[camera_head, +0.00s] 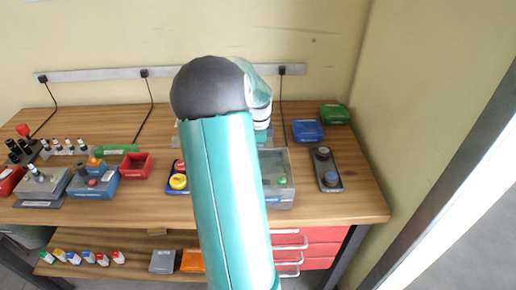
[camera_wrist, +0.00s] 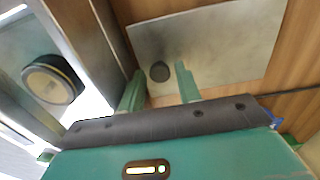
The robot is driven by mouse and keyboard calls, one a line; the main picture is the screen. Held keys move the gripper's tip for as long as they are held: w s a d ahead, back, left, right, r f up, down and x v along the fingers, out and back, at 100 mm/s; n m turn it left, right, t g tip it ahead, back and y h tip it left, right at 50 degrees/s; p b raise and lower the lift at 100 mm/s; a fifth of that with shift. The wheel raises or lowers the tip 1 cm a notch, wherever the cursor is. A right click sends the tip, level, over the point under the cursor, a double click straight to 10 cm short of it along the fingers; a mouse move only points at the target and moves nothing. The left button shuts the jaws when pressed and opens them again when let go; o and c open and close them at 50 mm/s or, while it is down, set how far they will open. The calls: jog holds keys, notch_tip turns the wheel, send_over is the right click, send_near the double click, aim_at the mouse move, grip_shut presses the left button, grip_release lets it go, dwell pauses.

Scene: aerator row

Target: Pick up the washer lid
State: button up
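In the wrist view, a flat grey plate (camera_wrist: 222,40) with a small dark round knob (camera_wrist: 160,71) lies on the wooden surface; it looks like the washer lid. My gripper (camera_wrist: 160,70) is open, with its two green fingers on either side of the knob in the picture. Gaps show between the knob and both fingers. I cannot tell how far the fingertips are above the plate. In the head view my arm hides the gripper and most of the plate's area. A grey open-topped box (camera_head: 289,190), perhaps the washer, stands just right of my arm.
A metal-walled box (camera_wrist: 85,45) with a dark-rimmed round part (camera_wrist: 50,80) is close on the left in the wrist view. A blue box (camera_head: 307,130), a green box (camera_head: 335,113) and a dark two-knob panel (camera_head: 326,170) stand on the right. A red bin (camera_head: 136,165) is left.

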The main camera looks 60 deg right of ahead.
jog(key=shift+f, duration=0.3)
grip_shut()
jog(key=shift+r, duration=0.1)
